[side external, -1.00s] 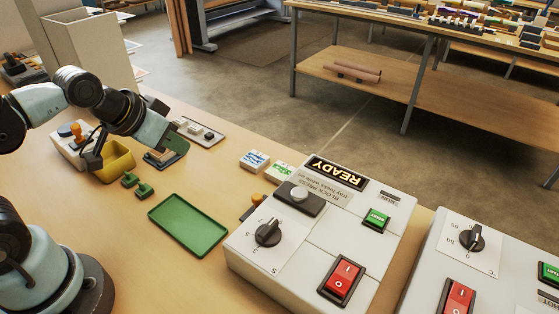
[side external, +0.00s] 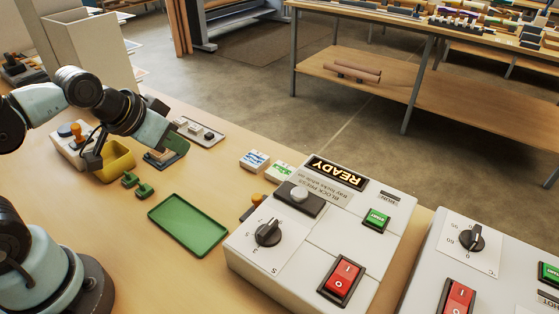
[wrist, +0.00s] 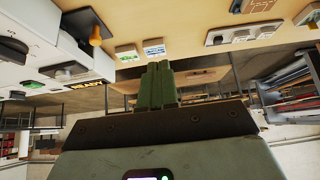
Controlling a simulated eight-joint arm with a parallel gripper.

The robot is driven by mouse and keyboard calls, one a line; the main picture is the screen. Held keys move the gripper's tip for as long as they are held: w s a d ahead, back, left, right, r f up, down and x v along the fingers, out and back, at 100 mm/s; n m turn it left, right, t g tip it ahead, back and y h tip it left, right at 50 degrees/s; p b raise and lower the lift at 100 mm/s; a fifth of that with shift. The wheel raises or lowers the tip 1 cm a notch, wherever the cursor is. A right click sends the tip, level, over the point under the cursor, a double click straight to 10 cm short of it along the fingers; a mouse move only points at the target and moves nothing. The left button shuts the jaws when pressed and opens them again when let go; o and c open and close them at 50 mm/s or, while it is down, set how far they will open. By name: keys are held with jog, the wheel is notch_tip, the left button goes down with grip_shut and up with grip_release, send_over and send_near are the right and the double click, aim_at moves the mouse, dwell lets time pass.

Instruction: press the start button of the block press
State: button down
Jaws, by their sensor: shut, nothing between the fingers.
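The block press (side external: 318,232) is the light grey console right of centre in the side view, with a lit READY display (side external: 337,173). Its green start button (side external: 376,219) sits in a dark frame on the right of the top face, and nothing covers it. My gripper (wrist: 158,72) has its green fingers shut and empty. In the side view my wrist is at the left, far from the press, and the fingertips are hard to make out there. The press also shows at the left edge of the wrist view, with its READY display (wrist: 88,85).
The press also carries a black dial (side external: 267,233) and a red rocker switch (side external: 342,281). A second console (side external: 480,262) stands to its right.

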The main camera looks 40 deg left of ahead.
notch_tip(320, 180, up, 5)
jog(key=m+t+h, duration=0.1)
jog(key=m+h, duration=0.3)
jog(key=m, duration=1)
send_over(374, 221)
jog(key=shift+f, duration=0.15)
jog(key=shift+f, duration=4.35)
jog(key=shift+f, duration=0.4)
